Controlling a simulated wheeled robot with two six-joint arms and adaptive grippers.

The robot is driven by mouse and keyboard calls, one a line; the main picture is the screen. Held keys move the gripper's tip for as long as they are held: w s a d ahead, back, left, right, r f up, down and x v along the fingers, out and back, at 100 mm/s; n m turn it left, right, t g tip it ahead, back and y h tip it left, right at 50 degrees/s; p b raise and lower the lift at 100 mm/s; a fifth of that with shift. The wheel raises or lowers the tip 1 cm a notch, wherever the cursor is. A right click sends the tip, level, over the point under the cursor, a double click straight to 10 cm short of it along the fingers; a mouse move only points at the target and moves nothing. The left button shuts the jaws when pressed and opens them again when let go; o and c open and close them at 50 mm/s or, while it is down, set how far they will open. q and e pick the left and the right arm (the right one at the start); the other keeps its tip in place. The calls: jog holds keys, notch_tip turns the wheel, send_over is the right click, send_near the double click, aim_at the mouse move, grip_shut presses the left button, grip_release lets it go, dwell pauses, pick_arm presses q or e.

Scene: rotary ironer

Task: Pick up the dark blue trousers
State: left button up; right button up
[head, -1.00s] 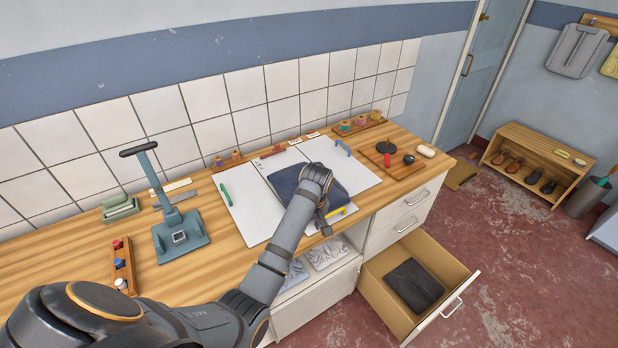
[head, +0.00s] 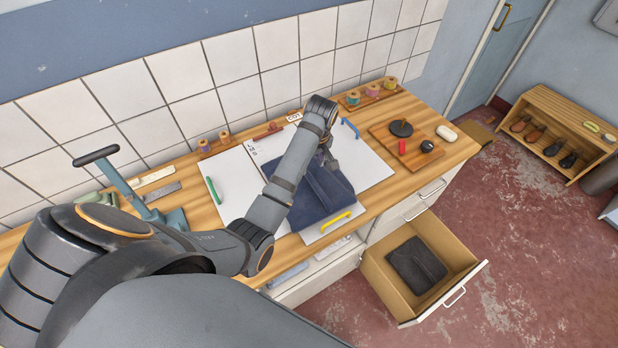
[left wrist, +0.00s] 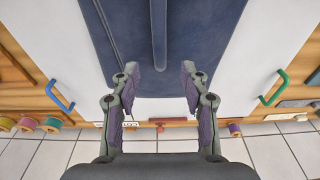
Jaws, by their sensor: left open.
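The dark blue trousers (head: 322,194) lie folded flat on white boards on the wooden counter. They also fill the upper middle of the left wrist view (left wrist: 190,40). My left gripper (head: 328,160) is at the far edge of the trousers, and my forearm hides part of their left side. In the left wrist view my left gripper (left wrist: 160,82) is open, with its two fingers apart over the edge of the trousers and nothing clamped between them. I cannot tell whether the fingertips touch the cloth. My right gripper is not in view.
The white boards carry green (head: 213,190), blue (head: 350,128) and yellow (head: 336,222) handles. A wooden tray (head: 408,143) with small tools lies to the right. An open drawer (head: 378,282) below holds a dark folded cloth (head: 416,265). Thread spools (head: 390,83) stand at the back.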

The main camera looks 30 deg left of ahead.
aim_at(309, 175)
pick_arm(q)
jog(key=shift+w+a+f, duration=0.15)
jog(key=shift+f, duration=0.4)
jog(key=shift+w+a+f, duration=0.15)
jog(key=shift+f, duration=0.35)
jog(key=shift+w+a+f+p, duration=0.15)
jog(key=shift+a+f+p, duration=0.05)
jog(key=shift+f+p, duration=0.3)
jog(key=shift+w+a+f+p, duration=0.1)
jog(key=shift+a+f+p, duration=0.1)
jog(key=shift+f+p, duration=0.25)
notch_tip(309, 175, down, 2)
jog(key=shift+a+f+p, duration=0.15)
jog(key=shift+f+p, duration=0.1)
jog(key=shift+p, duration=0.15)
jog(key=shift+f, duration=0.3)
jog(key=shift+a+f, duration=0.1)
jog(key=shift+f, duration=0.1)
grip_shut()
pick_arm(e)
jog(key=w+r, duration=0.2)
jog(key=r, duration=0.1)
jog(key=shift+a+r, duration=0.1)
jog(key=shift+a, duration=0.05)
pick_arm(q)
jog(key=shift+r, duration=0.15)
